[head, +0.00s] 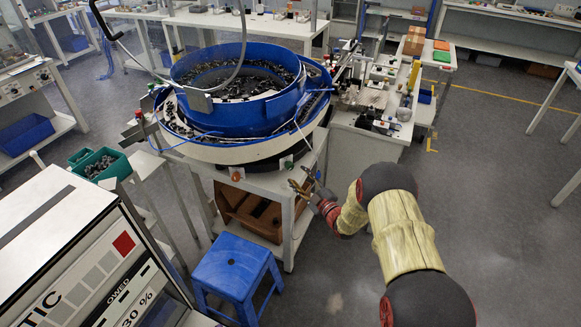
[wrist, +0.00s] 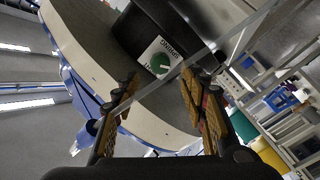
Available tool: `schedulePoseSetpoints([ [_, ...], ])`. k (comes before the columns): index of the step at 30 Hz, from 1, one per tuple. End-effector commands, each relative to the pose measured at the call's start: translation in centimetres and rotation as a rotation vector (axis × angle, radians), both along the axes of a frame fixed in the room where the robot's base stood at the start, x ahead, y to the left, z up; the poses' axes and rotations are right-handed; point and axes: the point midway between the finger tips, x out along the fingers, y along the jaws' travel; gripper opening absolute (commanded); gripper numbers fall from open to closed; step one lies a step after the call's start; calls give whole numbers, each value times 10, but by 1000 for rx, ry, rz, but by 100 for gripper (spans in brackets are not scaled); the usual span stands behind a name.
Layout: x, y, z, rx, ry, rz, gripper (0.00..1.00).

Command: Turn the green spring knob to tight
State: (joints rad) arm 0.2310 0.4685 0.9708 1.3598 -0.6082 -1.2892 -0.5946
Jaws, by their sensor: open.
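The green spring knob (wrist: 160,64) sits on a white square plate with dark lettering in the wrist view. The plate is on a dark panel beside the pale curved rim of the bowl machine. In the head view the knob (head: 287,163) shows small at the front right of the bowl machine, just left of and above my gripper. My gripper (head: 299,180) is open and empty. In the wrist view its two fingers (wrist: 161,82) stand apart, with the knob framed between and slightly beyond their tips. I see no contact with the knob. The pointer position is too small to read.
The blue bowl (head: 228,118) full of dark parts rises behind the knob. An orange knob (head: 236,175) is further left. A blue stool (head: 235,266) stands in front of the cabinet. A cluttered bench (head: 372,140) is at the right. A thin, pale bar crosses the wrist view.

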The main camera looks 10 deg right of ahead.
Motion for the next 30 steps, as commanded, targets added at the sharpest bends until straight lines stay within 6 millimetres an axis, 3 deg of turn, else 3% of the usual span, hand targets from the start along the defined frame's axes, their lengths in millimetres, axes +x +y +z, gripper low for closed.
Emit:
schedulePoseSetpoints([
  [9,44,17,-2,0,1,1,43],
  [15,63,23,-1,0,1,0,43],
  [25,67,25,0,1,3,-1,43],
  [30,67,25,0,1,3,-1,34],
])
